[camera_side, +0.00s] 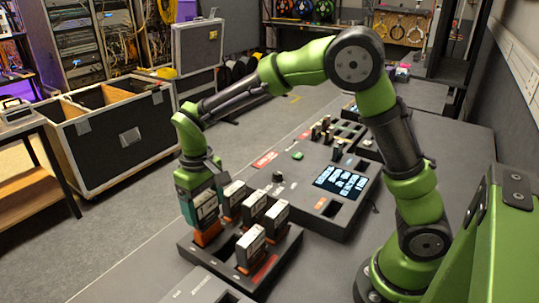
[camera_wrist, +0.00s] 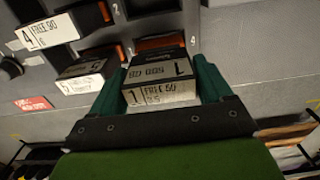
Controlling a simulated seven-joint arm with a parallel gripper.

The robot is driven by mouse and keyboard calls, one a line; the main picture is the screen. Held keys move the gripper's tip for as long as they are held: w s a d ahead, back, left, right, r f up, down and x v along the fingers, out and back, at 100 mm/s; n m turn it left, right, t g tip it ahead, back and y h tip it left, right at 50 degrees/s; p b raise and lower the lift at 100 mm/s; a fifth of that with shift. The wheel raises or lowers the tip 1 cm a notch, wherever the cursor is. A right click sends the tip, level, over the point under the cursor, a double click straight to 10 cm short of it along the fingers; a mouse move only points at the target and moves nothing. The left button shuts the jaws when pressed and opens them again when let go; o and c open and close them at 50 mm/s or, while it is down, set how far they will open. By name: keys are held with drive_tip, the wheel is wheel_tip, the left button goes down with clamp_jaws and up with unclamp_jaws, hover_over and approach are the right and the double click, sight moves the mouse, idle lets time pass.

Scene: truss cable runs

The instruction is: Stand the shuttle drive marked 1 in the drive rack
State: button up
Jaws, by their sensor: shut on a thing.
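The drive marked 1 (camera_wrist: 160,92) is a dark block with a white label, held between the two green fingers of my gripper (camera_wrist: 158,76) in the wrist view. In the side view my gripper (camera_side: 205,213) points down at the left end of the dark drive rack (camera_side: 205,258). The held drive's orange lower part (camera_side: 207,236) shows below the fingers, at the rack. I cannot tell whether its bottom is inside a slot or just above it. The rack's top (camera_wrist: 207,70) also shows in the wrist view.
Several other drives stand in the rack, including one marked 4 (camera_wrist: 55,32) and one marked 5 (camera_wrist: 82,80) close to the held drive. A console with a lit screen (camera_side: 341,182) lies behind the rack. Bare grey table (camera_side: 140,275) lies left of the rack.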

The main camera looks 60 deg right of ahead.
sight(206, 215)
drive_tip(key=shift+f, duration=1.6)
idle(1.1)
drive_tip(key=o, duration=1.2)
drive_tip(key=shift+r, duration=3.75)
drive_tip(key=shift+w, duration=0.1)
drive_tip(key=shift+s+d+f, duration=0.1)
drive_tip(key=shift+s+f, duration=0.1)
drive_tip(key=shift+s, duration=0.3)
drive_tip(key=shift+s+f, duration=0.15)
drive_tip(key=shift+s, duration=0.35)
drive_tip(key=s+d+r+m+t, duration=0.1)
drive_tip(key=s+d+r+t, duration=0.1)
drive_tip(key=s, duration=0.3)
drive_tip(key=s+d+r+m+t+y, duration=0.1)
drive_tip(key=s+d+r+t, duration=0.1)
drive_tip(key=s, duration=0.4)
drive_tip(key=s+d+r+m+t+y, duration=0.1)
drive_tip(key=s+d+r+m+t, duration=0.1)
drive_tip(key=s+r, duration=0.3)
drive_tip(key=shift+s+d+r+t, duration=0.15)
drive_tip(key=shift+s+d+t, duration=0.1)
drive_tip(key=shift+d+t, duration=0.45)
